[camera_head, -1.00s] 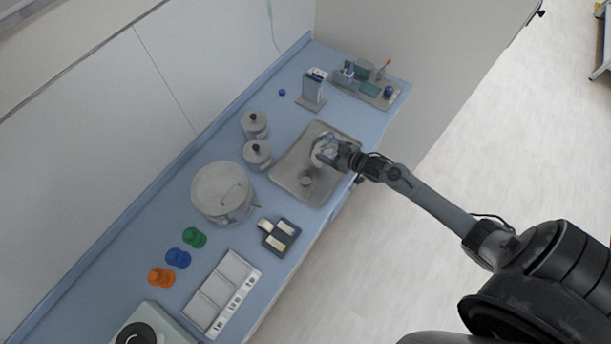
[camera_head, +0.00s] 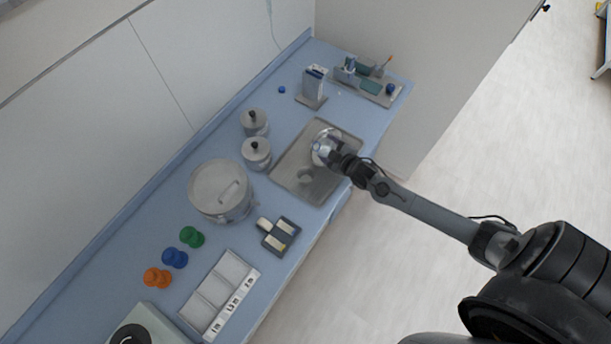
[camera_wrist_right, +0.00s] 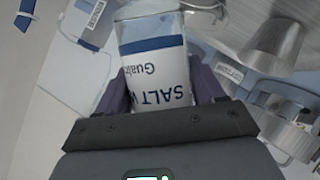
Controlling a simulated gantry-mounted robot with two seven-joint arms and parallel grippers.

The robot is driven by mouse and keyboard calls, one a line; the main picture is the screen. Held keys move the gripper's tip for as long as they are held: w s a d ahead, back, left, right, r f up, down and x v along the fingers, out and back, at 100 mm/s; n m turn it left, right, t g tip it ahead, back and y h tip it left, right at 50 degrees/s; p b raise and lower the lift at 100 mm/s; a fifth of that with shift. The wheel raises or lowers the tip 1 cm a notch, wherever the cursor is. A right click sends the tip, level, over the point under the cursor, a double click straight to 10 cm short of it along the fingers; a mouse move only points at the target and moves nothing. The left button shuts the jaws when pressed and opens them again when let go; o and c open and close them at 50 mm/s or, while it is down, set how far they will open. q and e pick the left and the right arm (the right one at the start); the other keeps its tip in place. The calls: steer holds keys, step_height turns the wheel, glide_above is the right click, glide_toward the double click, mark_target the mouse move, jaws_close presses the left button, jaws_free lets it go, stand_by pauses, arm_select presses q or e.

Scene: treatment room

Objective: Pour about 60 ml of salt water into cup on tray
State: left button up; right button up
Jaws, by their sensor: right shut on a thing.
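My right gripper (camera_head: 334,157) is shut on the salt water bottle (camera_head: 323,144) and holds it over the far part of the metal tray (camera_head: 285,183). In the right wrist view the bottle (camera_wrist_right: 155,72) sits between the two dark purple fingers. Its white label with a blue band reads "SALT" upside down. The bottle's mouth and any stream of liquid cannot be made out. My left gripper is not in view.
A large lidded pot (camera_head: 220,190) and two lidded canisters (camera_head: 256,154) stand left of the tray. A box on a stand (camera_head: 313,88) and a small tray of supplies (camera_head: 382,98) are behind it. A dark device (camera_head: 280,236) lies in front.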

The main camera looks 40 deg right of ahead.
steer(key=shift+d+f+n+h+b, duration=0.2)
steer(key=shift+f+n+h+b, duration=0.15)
steer(key=shift+f+b, duration=0.65)
steer(key=shift+d+n+h, duration=0.15)
steer(key=shift+n+h, duration=0.1)
steer(key=d+n+h+b, duration=0.1)
steer(key=b, duration=0.2)
steer(key=shift+f+n, duration=0.3)
steer(key=shift+f, duration=0.1)
steer(key=shift+d+r+n+h+b, duration=0.25)
steer(key=shift+r+n+h+b, duration=0.3)
steer(key=shift+b, duration=0.3)
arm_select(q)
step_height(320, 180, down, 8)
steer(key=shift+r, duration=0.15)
arm_select(e)
steer(key=shift+a+f+n+t+h, duration=0.15)
steer(key=shift+a+n+t+h, duration=0.1)
steer(key=shift+n+t+h, duration=0.15)
arm_select(q)
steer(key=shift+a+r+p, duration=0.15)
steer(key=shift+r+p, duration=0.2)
steer(key=shift+p, duration=0.15)
arm_select(e)
steer(key=shift+n+h, duration=0.55)
steer(key=shift+n, duration=0.3)
steer(key=shift+s, duration=0.1)
